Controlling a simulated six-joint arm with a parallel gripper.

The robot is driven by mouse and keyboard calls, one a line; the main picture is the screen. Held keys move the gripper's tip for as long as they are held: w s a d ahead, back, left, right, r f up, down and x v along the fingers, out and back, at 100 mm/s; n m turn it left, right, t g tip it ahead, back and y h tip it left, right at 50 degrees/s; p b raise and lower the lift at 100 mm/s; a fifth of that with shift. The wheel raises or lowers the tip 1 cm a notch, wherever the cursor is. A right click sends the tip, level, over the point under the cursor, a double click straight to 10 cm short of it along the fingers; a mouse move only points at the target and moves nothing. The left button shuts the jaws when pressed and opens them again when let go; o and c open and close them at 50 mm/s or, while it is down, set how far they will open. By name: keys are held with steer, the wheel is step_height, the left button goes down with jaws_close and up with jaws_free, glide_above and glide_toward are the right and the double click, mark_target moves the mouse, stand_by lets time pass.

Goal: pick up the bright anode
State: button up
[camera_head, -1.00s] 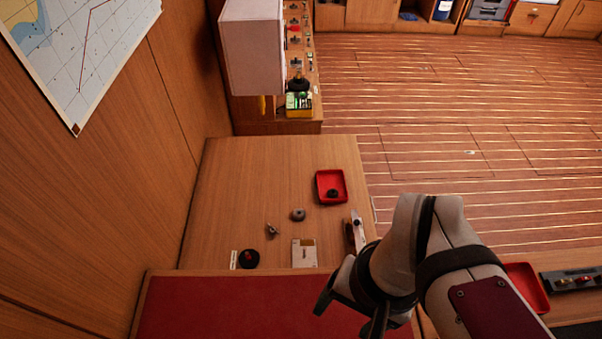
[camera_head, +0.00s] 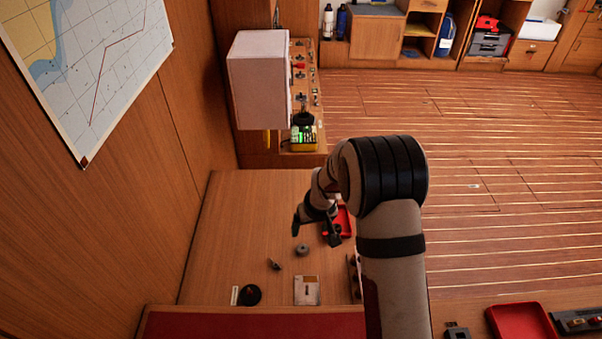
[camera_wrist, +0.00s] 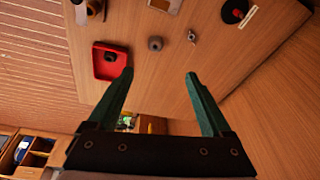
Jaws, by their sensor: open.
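A grey round piece with a dark centre, which looks like the bright anode (camera_head: 302,249), lies on the wooden table (camera_head: 225,240). The grey piece (camera_wrist: 155,43) also shows in the wrist view, beyond the gap between the fingertips. A darker round piece (camera_wrist: 110,57) sits in a red tray (camera_wrist: 97,64); my gripper partly hides this tray in the head view. My gripper (camera_head: 314,232) is open and empty over the table, above and behind the grey piece. Its two fingers (camera_wrist: 159,74) stand wide apart in the wrist view, touching nothing.
A small metal fitting (camera_head: 273,264) lies left of the grey piece. A black disc (camera_head: 250,294) and a pale box (camera_head: 307,290) lie near the front edge. A wooden wall (camera_head: 130,190) bounds the left. Bare table lies at the back left.

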mark_target(302, 249)
steer(key=shift+n, duration=0.5)
steer(key=x, duration=0.7)
steer(key=w+x, duration=0.1)
steer(key=x, duration=1.3)
steer(key=shift+w+d+f, duration=0.15)
steer(key=shift+w+d, duration=0.1)
steer(key=shift+w, duration=0.2)
jaws_close()
